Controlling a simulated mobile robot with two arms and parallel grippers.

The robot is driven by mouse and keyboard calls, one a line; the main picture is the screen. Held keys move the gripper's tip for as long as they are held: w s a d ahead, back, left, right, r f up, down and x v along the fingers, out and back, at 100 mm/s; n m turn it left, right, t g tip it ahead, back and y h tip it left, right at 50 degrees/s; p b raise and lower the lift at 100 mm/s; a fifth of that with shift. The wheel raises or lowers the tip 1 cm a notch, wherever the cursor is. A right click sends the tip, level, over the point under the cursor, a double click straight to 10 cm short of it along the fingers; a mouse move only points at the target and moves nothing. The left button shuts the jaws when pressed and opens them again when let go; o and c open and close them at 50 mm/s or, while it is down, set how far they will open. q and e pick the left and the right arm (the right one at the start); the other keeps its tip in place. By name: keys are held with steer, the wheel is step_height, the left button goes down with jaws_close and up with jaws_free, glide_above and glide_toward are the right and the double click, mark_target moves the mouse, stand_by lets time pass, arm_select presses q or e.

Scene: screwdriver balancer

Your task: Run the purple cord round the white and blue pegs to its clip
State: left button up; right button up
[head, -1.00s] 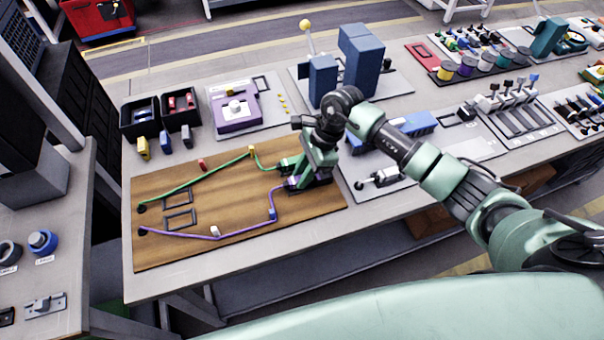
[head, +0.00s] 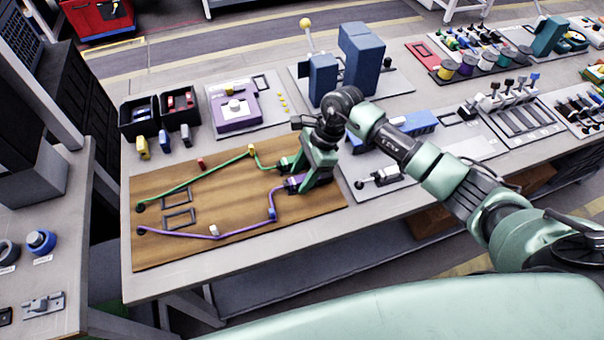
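The purple cord (head: 185,235) runs on the wooden board from a dark anchor at the left. It passes the white peg (head: 214,231), then bends at the blue peg (head: 272,214) and goes up to a dark purple-marked clip (head: 293,184) at the board's right side. My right gripper (head: 305,181) is right beside this clip, at the cord's end. Its fingertips are small and partly hidden, so I cannot tell whether they are apart or hold the cord. My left gripper is not in view.
A green cord (head: 195,180) runs past a yellow peg (head: 252,149) to a green clip (head: 285,163) close to my gripper. A red peg (head: 201,163) stands on the wooden board (head: 165,257). Black bins and a purple box (head: 236,112) stand behind.

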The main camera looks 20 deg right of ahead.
steer(key=shift+r, duration=0.1)
steer(key=b+v, duration=0.1)
steer(key=v, duration=0.5)
steer(key=shift+d+b, duration=0.2)
steer(key=shift+b, duration=0.2)
steer(key=shift+v, duration=0.8)
steer(key=shift+a, duration=0.1)
